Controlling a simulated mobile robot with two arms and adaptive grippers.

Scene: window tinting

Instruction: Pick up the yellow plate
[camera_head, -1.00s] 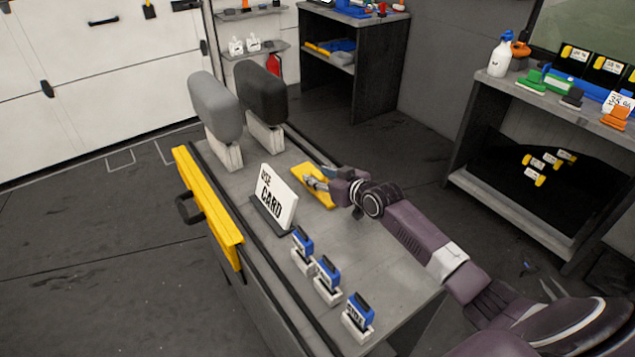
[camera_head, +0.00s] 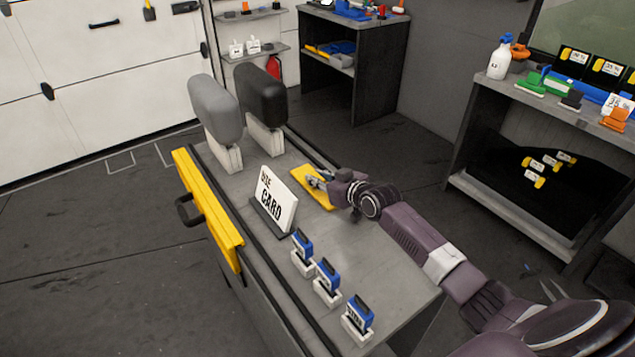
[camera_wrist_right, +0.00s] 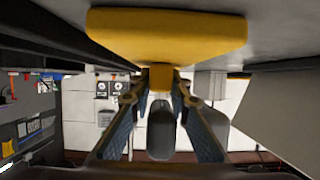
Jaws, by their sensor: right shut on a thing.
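The yellow plate (camera_head: 312,189) lies flat on or just above the grey bench top, behind the white card sign. In the right wrist view its broad yellow face (camera_wrist_right: 165,30) fills the top, with a small yellow block (camera_wrist_right: 161,76) below it between my fingers. My right gripper (camera_head: 318,181) is at the plate in the head view; its fingers (camera_wrist_right: 160,88) are shut on the yellow block. Part of the plate is hidden behind my gripper. My left gripper is not in view.
The white card sign (camera_head: 275,200) stands close to the left of the plate. Grey and black padded stands (camera_head: 214,108) are at the bench's far end. Several blue-topped holders (camera_head: 328,277) stand along the near part. The bench's right side is mostly clear.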

